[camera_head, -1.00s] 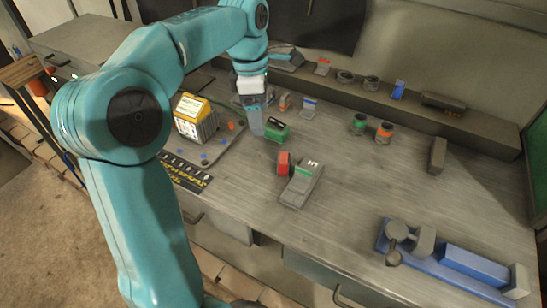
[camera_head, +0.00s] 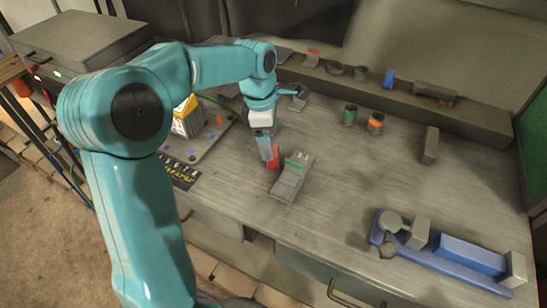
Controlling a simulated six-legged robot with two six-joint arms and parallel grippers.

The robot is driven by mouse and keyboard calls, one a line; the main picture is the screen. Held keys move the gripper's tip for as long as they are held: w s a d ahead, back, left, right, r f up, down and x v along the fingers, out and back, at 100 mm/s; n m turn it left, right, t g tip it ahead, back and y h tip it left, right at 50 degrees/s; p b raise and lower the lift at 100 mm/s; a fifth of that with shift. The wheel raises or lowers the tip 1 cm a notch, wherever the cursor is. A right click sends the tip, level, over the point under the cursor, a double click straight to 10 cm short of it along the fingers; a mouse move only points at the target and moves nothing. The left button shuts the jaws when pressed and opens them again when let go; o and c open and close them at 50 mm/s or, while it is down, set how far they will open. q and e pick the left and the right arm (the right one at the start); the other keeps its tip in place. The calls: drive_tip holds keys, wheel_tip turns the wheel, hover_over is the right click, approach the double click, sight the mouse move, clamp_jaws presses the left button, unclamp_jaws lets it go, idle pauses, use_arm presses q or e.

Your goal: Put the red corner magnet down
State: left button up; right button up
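The red corner magnet (camera_head: 275,157) stands on the grey workbench (camera_head: 345,195), close to the left side of a long grey clamp-like piece (camera_head: 291,178) with a green strip on it. My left gripper (camera_head: 267,156) points down at the magnet, and its fingers cover the magnet's left part. I cannot tell whether the fingers are closed on it or only beside it. The magnet appears to rest on the bench. My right gripper is not in view.
A yellow-topped box (camera_head: 187,117) stands on a mat at left. Green (camera_head: 350,115) and orange (camera_head: 376,123) jars stand near the back ledge. A grey block (camera_head: 430,145) and a blue fixture (camera_head: 455,255) are at right. The middle right of the bench is clear.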

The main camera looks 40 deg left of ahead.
use_arm(q)
drive_tip(key=f, duration=0.4)
drive_tip(key=w+f, duration=0.1)
drive_tip(key=f, duration=0.1)
drive_tip(key=shift+d, duration=0.4)
drive_tip(key=shift+r, duration=0.15)
drive_tip(key=c, duration=1.4)
